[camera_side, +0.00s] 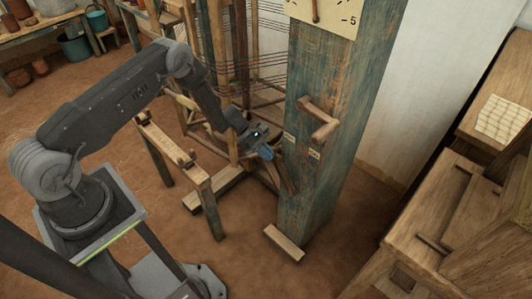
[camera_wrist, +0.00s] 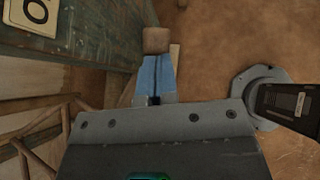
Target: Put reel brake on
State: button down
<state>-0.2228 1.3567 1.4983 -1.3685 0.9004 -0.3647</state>
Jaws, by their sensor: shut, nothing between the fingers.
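My gripper (camera_side: 267,152) is shut and empty, its blue fingers close to the left side of the blue-green wooden post (camera_side: 318,190). In the wrist view the fingers (camera_wrist: 157,60) point at a small brown wooden block (camera_wrist: 157,40). The block shows just past the tips; I cannot tell whether they touch it. A dark wooden lever (camera_side: 287,180) slants down by the post, just below and right of the gripper. A wooden handle (camera_side: 320,120) sticks out of the post higher up.
A wooden foot block (camera_side: 284,243) sits at the post's base. A low wooden bench (camera_side: 180,160) stands under my forearm, and the loom frame with threads (camera_side: 255,60) is behind. Wooden cabinets (camera_side: 440,210) stand at the right. The floor right of the post is clear.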

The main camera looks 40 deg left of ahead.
jog(key=d+r+y, duration=0.1)
jog(key=d+y, duration=0.4)
jog(key=d, duration=0.7)
jog(key=shift+d+r+m, duration=0.3)
jog(key=shift+d, duration=0.1)
jog(key=a+v, duration=0.2)
jog(key=v, duration=1.1)
jog(key=shift+f, duration=0.25)
